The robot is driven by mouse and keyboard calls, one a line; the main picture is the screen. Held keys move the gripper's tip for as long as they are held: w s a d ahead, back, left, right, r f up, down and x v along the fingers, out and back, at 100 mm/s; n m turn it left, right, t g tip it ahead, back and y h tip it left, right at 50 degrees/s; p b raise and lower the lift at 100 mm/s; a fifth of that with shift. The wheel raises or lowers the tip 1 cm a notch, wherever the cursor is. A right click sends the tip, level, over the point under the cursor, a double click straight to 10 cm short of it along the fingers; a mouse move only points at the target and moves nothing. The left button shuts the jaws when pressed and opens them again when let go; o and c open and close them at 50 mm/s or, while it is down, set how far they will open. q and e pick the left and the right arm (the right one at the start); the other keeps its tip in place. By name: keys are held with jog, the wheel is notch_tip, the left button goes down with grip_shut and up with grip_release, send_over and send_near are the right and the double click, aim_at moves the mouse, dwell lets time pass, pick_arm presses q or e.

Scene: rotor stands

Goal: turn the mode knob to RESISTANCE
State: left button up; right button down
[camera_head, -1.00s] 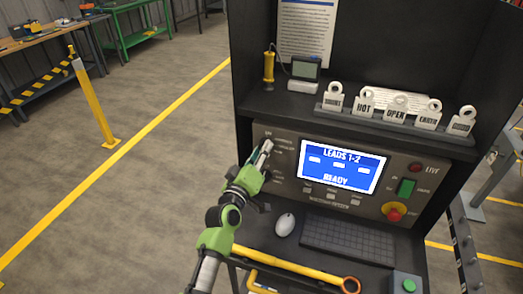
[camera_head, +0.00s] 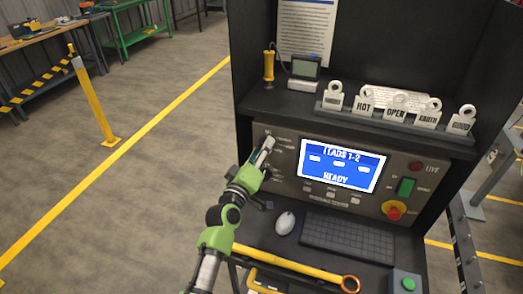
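The test console panel (camera_head: 400,165) carries a lit blue screen (camera_head: 339,166) reading "LEADS 1-2" and "READY". Small labels sit at the panel's left end, around where the mode knob would be. My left gripper (camera_head: 266,146) is at that left end, its fingertips at the panel among these labels. The gripper and its green wrist cover the spot, so the knob is hidden and its setting cannot be read. Whether the fingers are open or shut on it is too small to tell. My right gripper is not in view.
A red emergency button (camera_head: 394,210) and a green switch (camera_head: 406,187) are at the panel's right. A mouse (camera_head: 285,223) and keyboard (camera_head: 347,238) lie on the shelf below, with a yellow bar (camera_head: 290,264) in front. Tags (camera_head: 397,109) stand on a rack above.

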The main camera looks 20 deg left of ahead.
pick_arm(q)
jog(key=s, duration=1.2)
jog(key=shift+a, duration=0.35)
jog(key=shift+f, duration=0.15)
